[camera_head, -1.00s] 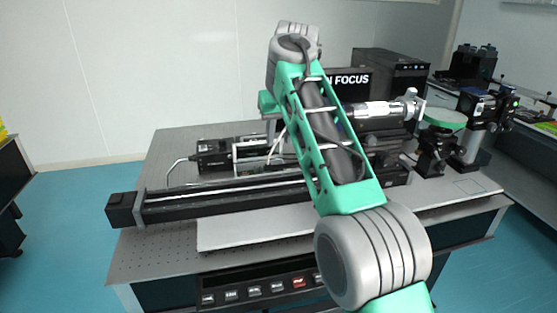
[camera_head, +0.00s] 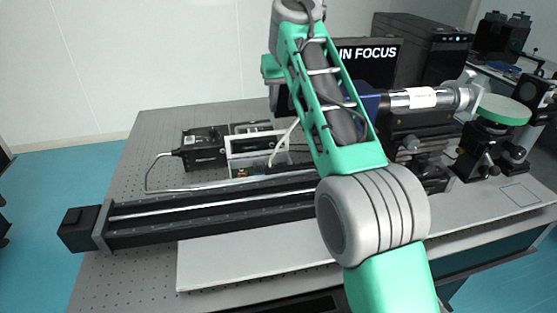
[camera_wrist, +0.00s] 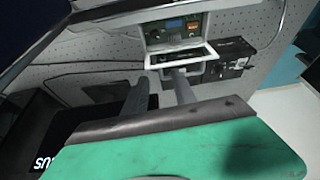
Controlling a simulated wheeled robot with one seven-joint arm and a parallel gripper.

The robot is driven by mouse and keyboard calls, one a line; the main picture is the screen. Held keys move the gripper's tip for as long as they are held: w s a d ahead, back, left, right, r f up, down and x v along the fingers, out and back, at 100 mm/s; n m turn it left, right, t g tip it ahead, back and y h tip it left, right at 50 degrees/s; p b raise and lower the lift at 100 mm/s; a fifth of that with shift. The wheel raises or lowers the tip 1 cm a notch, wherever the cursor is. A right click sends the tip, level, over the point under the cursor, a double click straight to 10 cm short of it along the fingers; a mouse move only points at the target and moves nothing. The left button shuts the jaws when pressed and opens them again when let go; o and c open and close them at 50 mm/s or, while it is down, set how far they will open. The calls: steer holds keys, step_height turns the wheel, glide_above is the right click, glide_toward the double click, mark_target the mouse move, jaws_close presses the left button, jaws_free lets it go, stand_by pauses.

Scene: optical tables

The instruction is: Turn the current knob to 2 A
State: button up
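My gripper (camera_wrist: 160,84) shows in the wrist view as two dark fingers held apart, with nothing seen between them. In the head view my arm crosses the middle and its gripper is hidden. The white frame also shows in the head view (camera_head: 256,142), left of my arm on the optical table. No current knob or its setting can be told for sure.
A black box (camera_head: 203,150) with a cable stands left of the white frame. A long black rail (camera_head: 210,212) runs across the perforated optical table (camera_head: 130,275).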

step_height(320, 180, down, 7)
steer(key=b, duration=1.3)
glide_toward(279, 165)
step_height(279, 165, down, 2)
steer(key=shift+w+a+f, duration=0.1)
steer(key=shift+a+f, duration=0.05)
steer(key=shift+f, duration=0.1)
steer(key=x, duration=0.2)
steer(key=b+x, duration=0.1)
steer(key=x, duration=0.1)
steer(key=b+x, duration=0.1)
steer(key=x, duration=0.1)
steer(key=shift+w+r, duration=0.1)
steer(key=shift+w, duration=0.2)
jaws_close()
